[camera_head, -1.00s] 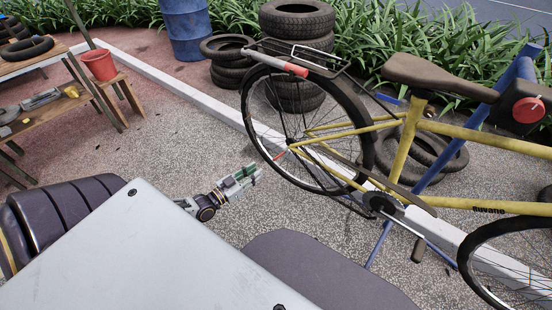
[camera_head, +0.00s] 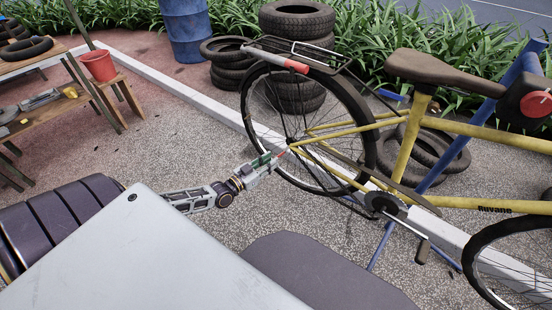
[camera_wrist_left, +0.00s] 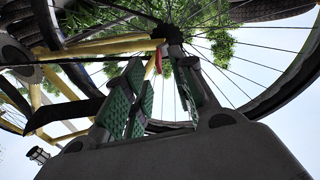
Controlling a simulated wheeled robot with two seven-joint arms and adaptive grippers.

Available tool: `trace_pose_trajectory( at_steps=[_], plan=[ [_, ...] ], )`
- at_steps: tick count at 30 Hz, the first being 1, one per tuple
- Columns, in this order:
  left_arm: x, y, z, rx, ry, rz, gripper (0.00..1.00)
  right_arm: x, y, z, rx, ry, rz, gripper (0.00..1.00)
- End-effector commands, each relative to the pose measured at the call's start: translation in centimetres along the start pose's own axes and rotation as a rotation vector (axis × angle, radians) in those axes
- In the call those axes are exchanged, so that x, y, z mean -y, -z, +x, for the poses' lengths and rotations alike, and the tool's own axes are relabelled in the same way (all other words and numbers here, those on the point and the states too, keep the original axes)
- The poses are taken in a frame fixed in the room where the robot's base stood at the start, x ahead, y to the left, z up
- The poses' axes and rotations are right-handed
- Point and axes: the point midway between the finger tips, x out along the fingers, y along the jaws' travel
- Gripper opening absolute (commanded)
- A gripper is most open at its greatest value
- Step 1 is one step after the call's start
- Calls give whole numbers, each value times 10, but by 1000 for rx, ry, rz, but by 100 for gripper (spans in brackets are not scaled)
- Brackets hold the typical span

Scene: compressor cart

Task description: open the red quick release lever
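The red quick release lever (camera_head: 283,153) is a small red strip at the rear wheel hub of the yellow bicycle (camera_head: 400,150). In the left wrist view the lever (camera_wrist_left: 150,67) hangs just below the dark hub, between the green-padded fingertips. My left gripper (camera_head: 272,160) is right beside the hub in the head view. Its fingers (camera_wrist_left: 163,72) stand apart in the wrist view, with a gap between them. I cannot tell whether a finger touches the lever. My right gripper is out of view.
The rear wheel (camera_head: 354,106) with its spokes is close to the gripper. A blue stand (camera_head: 382,243) is under the bicycle. Stacked tyres (camera_head: 298,20) and a blue barrel (camera_head: 186,30) are behind. A wooden bench with a red bucket (camera_head: 98,65) is at left. Ground left of the wheel is clear.

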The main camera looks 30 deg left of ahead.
Motion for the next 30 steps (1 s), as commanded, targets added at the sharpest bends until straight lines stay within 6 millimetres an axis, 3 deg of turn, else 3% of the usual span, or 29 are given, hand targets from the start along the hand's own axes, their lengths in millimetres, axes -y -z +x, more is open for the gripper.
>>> trace_pose_trajectory(
  at_steps=[15,29,30],
  plan=[
    [0,0,35,-2,0,0,26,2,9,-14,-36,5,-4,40],
    [0,0,38,0,0,0,26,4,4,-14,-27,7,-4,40],
    [0,0,38,0,0,0,21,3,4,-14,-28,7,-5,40]
  ],
)
